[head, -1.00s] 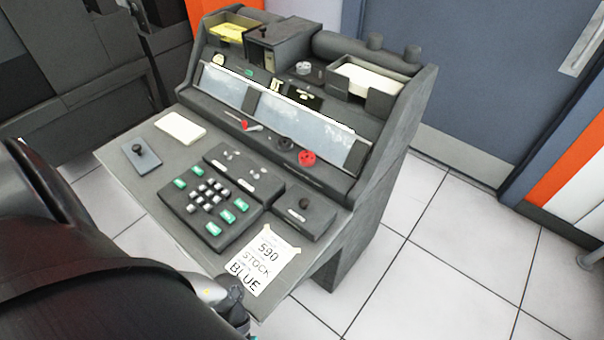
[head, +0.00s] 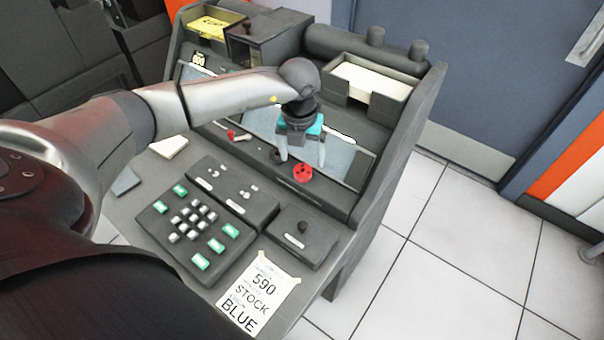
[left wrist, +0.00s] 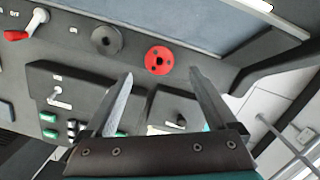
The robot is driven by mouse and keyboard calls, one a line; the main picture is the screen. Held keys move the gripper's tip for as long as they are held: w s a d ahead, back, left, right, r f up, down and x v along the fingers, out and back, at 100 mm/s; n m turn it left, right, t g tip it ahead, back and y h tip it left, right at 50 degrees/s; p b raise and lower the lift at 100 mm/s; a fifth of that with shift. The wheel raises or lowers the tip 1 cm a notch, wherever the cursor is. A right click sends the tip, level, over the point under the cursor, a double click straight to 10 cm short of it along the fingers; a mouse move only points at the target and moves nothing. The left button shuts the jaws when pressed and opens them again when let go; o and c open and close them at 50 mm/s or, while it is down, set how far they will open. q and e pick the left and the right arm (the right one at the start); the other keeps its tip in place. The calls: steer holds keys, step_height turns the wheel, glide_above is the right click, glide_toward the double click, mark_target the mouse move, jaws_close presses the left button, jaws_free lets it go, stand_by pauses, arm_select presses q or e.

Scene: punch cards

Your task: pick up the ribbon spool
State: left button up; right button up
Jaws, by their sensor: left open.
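A red round spool (head: 303,173) lies on the ledge below the console's glass panel. In the left wrist view the red spool (left wrist: 158,60) lies just past the fingertips, roughly in line with the gap between them. A dark grey spool (left wrist: 106,40) lies to its left; in the head view my gripper partly hides it. My left gripper (head: 302,160) is open and empty, pointing down over the ledge near the red spool. In the left wrist view my left gripper (left wrist: 161,75) has its two fingers spread. Whether it touches the spool I cannot tell. My right gripper is not visible.
A keypad (head: 190,222) with green and grey keys and a small box with a dark knob (head: 302,228) stand on the desk. A red-handled lever (left wrist: 25,28) is left of the spools. A paper reading "590 STOCK BLUE" (head: 258,297) lies at the desk's front.

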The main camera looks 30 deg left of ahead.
mark_target(303, 167)
arm_select(q)
steer(key=shift+w+a+f+b, duration=0.1)
steer(key=shift+w+f+b, duration=0.1)
steer(key=shift+f, duration=0.7)
steer(key=shift+w+f+b, duration=0.1)
steer(key=shift+f+b, duration=0.15)
steer(key=shift+f, duration=0.65)
steer(key=shift+w+a+f+b, duration=0.1)
steer(key=shift+w+f+b, duration=0.1)
steer(key=shift+f, duration=0.7)
steer(key=shift+c, duration=0.3)
steer(key=c, duration=1.4)
